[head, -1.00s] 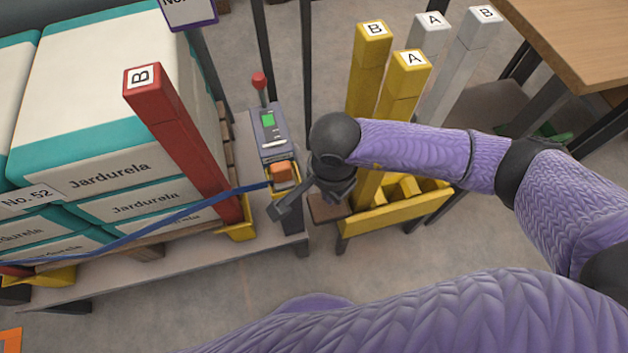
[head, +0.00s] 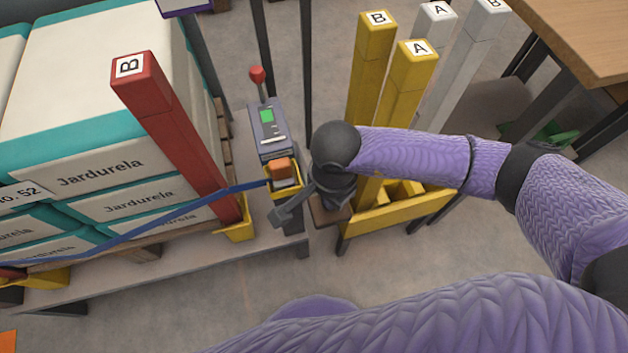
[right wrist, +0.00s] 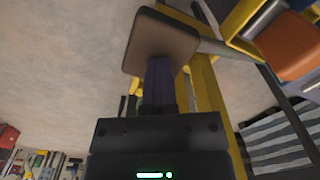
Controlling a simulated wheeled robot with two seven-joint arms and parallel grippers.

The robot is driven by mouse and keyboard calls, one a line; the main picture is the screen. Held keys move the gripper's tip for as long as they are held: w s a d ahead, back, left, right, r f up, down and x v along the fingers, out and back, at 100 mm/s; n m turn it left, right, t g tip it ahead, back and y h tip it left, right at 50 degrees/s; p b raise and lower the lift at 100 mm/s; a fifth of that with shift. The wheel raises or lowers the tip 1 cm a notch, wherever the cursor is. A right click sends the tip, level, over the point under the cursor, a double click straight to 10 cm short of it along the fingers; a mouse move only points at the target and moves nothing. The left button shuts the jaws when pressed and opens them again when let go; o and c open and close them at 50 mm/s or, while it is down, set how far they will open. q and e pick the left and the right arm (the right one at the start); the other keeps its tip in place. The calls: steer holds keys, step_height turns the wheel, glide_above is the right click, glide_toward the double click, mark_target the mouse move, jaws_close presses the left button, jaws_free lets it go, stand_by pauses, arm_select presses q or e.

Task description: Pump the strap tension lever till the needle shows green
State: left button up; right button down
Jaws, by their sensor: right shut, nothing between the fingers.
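The strap tension unit (head: 268,140) is a grey box with a green patch on its face; no needle can be made out. An upright lever with a red knob (head: 257,75) stands behind it. An orange block (head: 281,170) sits at its front by the blue strap (head: 180,210). A grey flat-ended bar (head: 284,214) slants down in front of it, its upper end beside my right gripper (head: 325,197). That gripper is shut and empty; whether it touches the bar is unclear. The right wrist view shows its fingers (right wrist: 159,72) before a brown plate (right wrist: 160,42). My left gripper is not in view.
A yellow rack (head: 400,212) with yellow posts stands just right of my right gripper. A red post (head: 175,130) and stacked Jardurela sacks (head: 90,170) stand left. A wooden table (head: 590,40) is at the upper right. Floor is clear in front.

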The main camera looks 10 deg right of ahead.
arm_select(q)
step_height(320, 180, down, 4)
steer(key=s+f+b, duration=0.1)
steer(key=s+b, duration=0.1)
steer(key=b, duration=0.2)
arm_select(e)
step_height(320, 180, down, 7)
steer(key=shift+r, duration=0.6)
step_height(320, 180, up, 10)
steer(key=p, duration=0.8)
steer(key=shift+f, duration=0.25)
steer(key=shift+f+b, duration=0.3)
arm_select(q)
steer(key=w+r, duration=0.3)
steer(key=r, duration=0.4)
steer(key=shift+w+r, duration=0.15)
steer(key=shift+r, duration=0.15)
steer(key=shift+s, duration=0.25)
